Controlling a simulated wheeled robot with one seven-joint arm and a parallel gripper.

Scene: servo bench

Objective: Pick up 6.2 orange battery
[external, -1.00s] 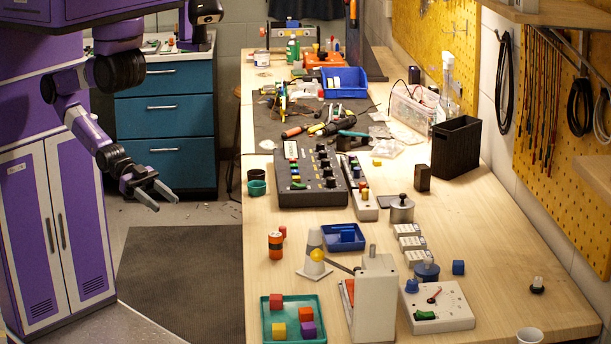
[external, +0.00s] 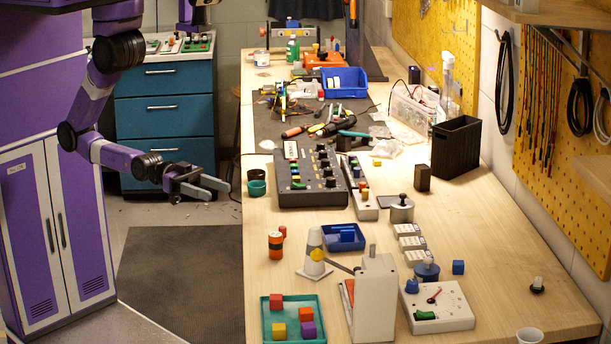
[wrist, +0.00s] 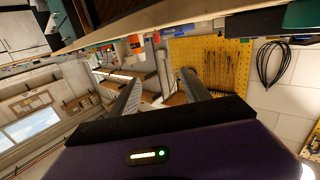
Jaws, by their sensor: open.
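The orange battery (external: 275,245), a small upright cylinder with orange and dark bands, stands near the bench's left edge in the external view. My gripper (external: 217,189) is open and empty. It is off the bench's left side, over the floor, up and left of the battery in the picture and well apart from it. In the wrist view my open fingers (wrist: 162,76) point toward the bench and the yellow pegboard. An orange object (wrist: 135,42) shows beyond them there; I cannot tell if it is the battery.
A red cube (external: 283,231) is beside the battery. A white cone-shaped stand (external: 314,246), a blue tray (external: 360,240) and a teal tray (external: 265,330) of cubes are nearby. Bare wood lies around the battery.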

